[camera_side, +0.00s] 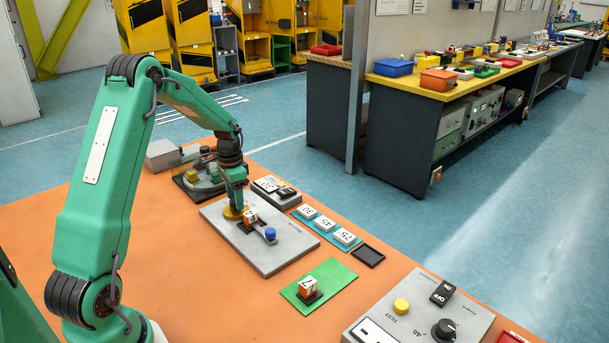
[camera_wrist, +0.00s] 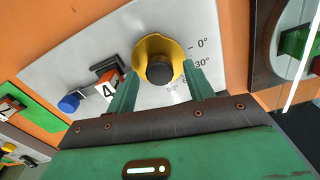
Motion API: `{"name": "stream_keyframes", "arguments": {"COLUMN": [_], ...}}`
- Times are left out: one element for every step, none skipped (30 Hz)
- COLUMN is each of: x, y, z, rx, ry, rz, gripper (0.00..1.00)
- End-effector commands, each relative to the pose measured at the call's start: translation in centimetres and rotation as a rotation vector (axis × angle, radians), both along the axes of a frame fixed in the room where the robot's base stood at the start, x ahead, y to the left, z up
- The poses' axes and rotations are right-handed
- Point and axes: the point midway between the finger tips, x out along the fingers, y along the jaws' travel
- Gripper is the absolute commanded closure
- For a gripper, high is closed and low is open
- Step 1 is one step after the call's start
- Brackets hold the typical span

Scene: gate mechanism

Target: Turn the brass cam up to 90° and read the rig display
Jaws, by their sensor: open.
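The brass cam (camera_wrist: 149,45) is a yellow disc with a dark hub (camera_wrist: 160,73) on a grey plate (camera_wrist: 110,42). Printed angle marks beside it include 0° (camera_wrist: 203,44) and 30°; the lower marks are partly hidden. My gripper (camera_wrist: 159,68) is open, with one green finger on either side of the cam. I cannot tell whether the fingers touch it. In the side view my gripper (camera_side: 236,207) is down over the cam (camera_side: 231,214). An orange block (camera_wrist: 106,76) with a "4" face and a blue knob (camera_wrist: 69,102) are left of the cam in the wrist view. I cannot identify the rig display.
A green mat (camera_side: 325,275) holds a numbered block (camera_side: 308,287). Number tiles (camera_side: 325,223) and an empty black tray (camera_side: 368,255) lie right of the plate. A control box (camera_side: 424,309) with a yellow button and switch stands at the front. Bare orange table lies left of the plate.

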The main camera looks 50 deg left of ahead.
Motion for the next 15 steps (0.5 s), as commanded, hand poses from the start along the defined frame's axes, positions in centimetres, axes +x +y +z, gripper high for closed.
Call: {"name": "stream_keyframes", "arguments": {"x": [0.0, 0.0, 0.0, 0.1, 0.1, 0.1, 0.1, 0.1, 0.0, 0.0, 0.0, 0.0, 0.1, 0.1, 0.0], "y": [0.0, 0.0, 0.0, 0.0, 0.0, 0.0, 0.0, 0.0, 0.0, 0.0, 0.0, 0.0, 0.0, 0.0, 0.0], "z": [0.6, 0.9, 1.4, 1.8, 2.3, 2.8, 3.2, 3.6, 4.1, 4.5, 4.8, 5.2, 5.5, 5.8, 6.1], "rx": [0.001, 0.001, 0.002, 0.002, 0.001, 0.002, 0.002, 0.002, 0.002, 0.001, 0.002, 0.002, 0.002, 0.002, 0.002], "ry": [-0.002, -0.001, -0.002, -0.003, -0.003, -0.003, -0.003, -0.002, -0.003, -0.003, -0.002, -0.002, -0.002, -0.002, -0.002], "rz": [0.0, 0.0, 0.0, 0.0, 0.0, 0.0, 0.0, 0.0, 0.0, -0.001, -0.001, -0.001, -0.001, -0.001, -0.001], "gripper": [0.48, 0.48, 0.48, 0.48, 0.48, 0.48, 0.48, 0.48, 0.48, 0.48, 0.48, 0.48, 0.48, 0.48, 0.48]}}
